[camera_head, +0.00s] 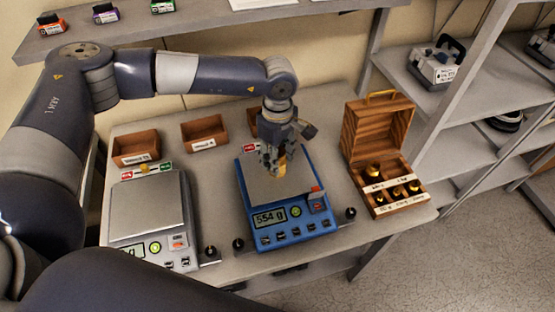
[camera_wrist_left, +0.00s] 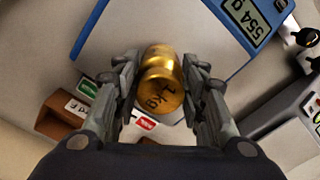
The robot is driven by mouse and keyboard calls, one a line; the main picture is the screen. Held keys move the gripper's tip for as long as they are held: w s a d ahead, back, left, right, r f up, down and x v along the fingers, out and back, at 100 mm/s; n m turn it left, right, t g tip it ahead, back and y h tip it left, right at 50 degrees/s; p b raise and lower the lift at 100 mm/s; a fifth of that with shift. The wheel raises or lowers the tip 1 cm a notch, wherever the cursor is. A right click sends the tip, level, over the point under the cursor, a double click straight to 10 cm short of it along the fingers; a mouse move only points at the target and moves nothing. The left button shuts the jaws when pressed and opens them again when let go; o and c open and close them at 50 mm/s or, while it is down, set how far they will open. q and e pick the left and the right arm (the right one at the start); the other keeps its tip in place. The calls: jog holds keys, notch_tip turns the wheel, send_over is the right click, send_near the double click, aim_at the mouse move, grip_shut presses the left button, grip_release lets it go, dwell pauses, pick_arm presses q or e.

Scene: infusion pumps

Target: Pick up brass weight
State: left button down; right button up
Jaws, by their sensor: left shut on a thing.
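The brass weight (camera_head: 281,171) is at the pan of the blue scale (camera_head: 290,240) in the head view. It also shows in the left wrist view (camera_wrist_left: 161,85), gold and shiny, with dark lettering that looks like "1 kg" on its top. My left gripper (camera_head: 275,160) points down over the pan and is shut on the weight, one finger on each side. The blue scale's display reads 554 g. I cannot tell whether the weight still touches the pan. My right gripper is not in view.
A second, grey scale (camera_head: 150,207) stands to the left. Small wooden bins (camera_head: 205,132) line the table's back. An open wooden case (camera_head: 378,128) with several brass weights stands at the right. A shelf (camera_head: 190,25) hangs above, and a grey rack (camera_head: 470,120) is beyond the table.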

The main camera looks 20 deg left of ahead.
pick_arm(q)
jog(key=shift+r, duration=0.15)
jog(key=shift+w+r+b, duration=0.1)
jog(key=shift+r+b, duration=0.55)
jog(key=shift+r, duration=0.1)
jog(key=shift+r+b, duration=0.4)
jog(key=shift+r, duration=0.35)
jog(key=s+d+r+b, duration=0.1)
jog(key=s+d+b, duration=0.4)
jog(key=s+d, duration=0.5)
jog(key=shift+s+r+b, duration=0.4)
jog(key=shift+s, duration=0.95)
